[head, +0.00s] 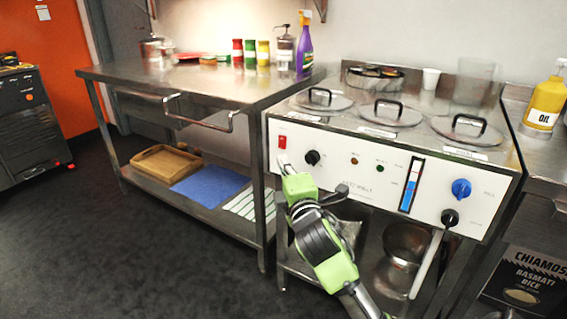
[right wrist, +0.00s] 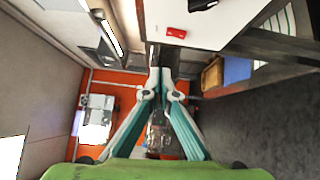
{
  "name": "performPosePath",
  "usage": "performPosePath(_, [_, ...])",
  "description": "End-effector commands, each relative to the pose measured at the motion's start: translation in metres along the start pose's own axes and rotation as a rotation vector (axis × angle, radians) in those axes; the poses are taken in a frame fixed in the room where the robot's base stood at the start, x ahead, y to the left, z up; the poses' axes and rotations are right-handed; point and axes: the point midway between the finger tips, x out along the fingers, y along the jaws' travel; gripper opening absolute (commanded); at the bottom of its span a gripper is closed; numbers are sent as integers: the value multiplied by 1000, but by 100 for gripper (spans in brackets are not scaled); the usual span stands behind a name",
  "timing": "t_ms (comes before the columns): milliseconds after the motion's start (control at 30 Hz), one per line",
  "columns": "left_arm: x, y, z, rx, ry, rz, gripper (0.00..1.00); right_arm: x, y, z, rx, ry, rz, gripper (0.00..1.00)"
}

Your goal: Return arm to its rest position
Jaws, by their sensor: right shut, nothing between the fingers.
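My right gripper (head: 284,162) is in front of the left end of the white control panel (head: 340,188) of the steel cooking unit, just below a red switch (head: 282,142). Its green and black arm comes up from the bottom of the head view. In the right wrist view the gripper's two teal fingers (right wrist: 160,78) meet at their tips with nothing between them. The panel and the red switch (right wrist: 176,32) show at the top there. I cannot tell whether the fingertips touch the panel. My left gripper is not in view.
The cooking unit has several round lids (head: 386,112) on top and a long white handle (head: 427,264) hanging in front. A steel table (head: 190,85) on the left carries jars and a purple spray bottle (head: 304,45). Dark floor (head: 120,250) lies open at the lower left.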

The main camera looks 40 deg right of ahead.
Motion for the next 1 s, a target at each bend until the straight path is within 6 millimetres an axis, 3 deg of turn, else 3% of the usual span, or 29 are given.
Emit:
performPosePath(467, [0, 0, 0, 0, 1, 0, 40, 0, 0, 0, 0, 0, 0, 0])
performPosePath(567, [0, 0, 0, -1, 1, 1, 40, -3, -10, -2, 23, 3, -26, 0])
performPosePath(667, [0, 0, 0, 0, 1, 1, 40, -18, -42, -10, 106, 10, -114, 0])
performPosePath(767, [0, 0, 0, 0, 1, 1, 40, -49, -96, -23, 253, 5, -275, 0])
performPosePath(900, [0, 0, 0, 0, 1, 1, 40, -118, -178, -42, 492, -53, -552, 0])
performPosePath(1000, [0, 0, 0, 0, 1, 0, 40, -176, -225, -54, 643, -131, -744, 0])
